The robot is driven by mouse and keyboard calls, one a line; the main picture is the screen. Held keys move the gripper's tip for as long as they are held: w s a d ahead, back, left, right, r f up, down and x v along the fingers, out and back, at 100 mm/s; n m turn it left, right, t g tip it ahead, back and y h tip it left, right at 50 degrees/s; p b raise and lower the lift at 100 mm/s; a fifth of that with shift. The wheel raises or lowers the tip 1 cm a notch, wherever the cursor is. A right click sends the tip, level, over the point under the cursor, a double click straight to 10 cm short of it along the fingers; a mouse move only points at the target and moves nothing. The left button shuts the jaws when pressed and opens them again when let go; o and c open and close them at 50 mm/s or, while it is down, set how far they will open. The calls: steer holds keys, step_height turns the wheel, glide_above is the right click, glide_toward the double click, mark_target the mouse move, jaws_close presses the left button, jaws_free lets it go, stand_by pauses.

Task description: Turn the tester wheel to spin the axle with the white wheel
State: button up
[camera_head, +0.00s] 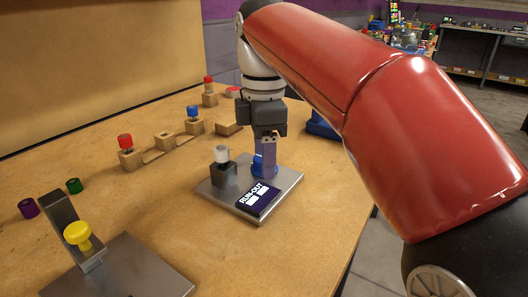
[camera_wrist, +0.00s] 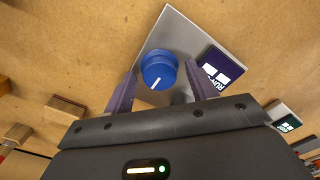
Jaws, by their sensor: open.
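The tester is a grey metal plate (camera_head: 283,196) with a dark "RUN-OUT" label (camera_head: 257,197). The blue tester wheel (camera_head: 259,168) stands on it, partly hidden by my gripper. A dark block (camera_head: 222,175) on the plate's left carries the white wheel (camera_head: 221,153). My gripper (camera_head: 266,160) points down over the tester wheel, jaws open. In the wrist view the tester wheel (camera_wrist: 158,68) has a white line on top and lies between the two purple fingers (camera_wrist: 160,76). I cannot tell whether either finger touches it. The white wheel is not visible in the wrist view.
A metal stand with a yellow knob (camera_head: 78,234) is at the front left, beside purple (camera_head: 28,208) and green (camera_head: 74,186) wheels. Wooden blocks with a red wheel (camera_head: 125,141) and a blue wheel (camera_head: 193,111) stand behind. A blue item (camera_head: 321,126) sits near the right edge.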

steer(key=c, duration=1)
steer(key=shift+r+m+p, duration=0.1)
steer(key=shift+m+p, duration=0.2)
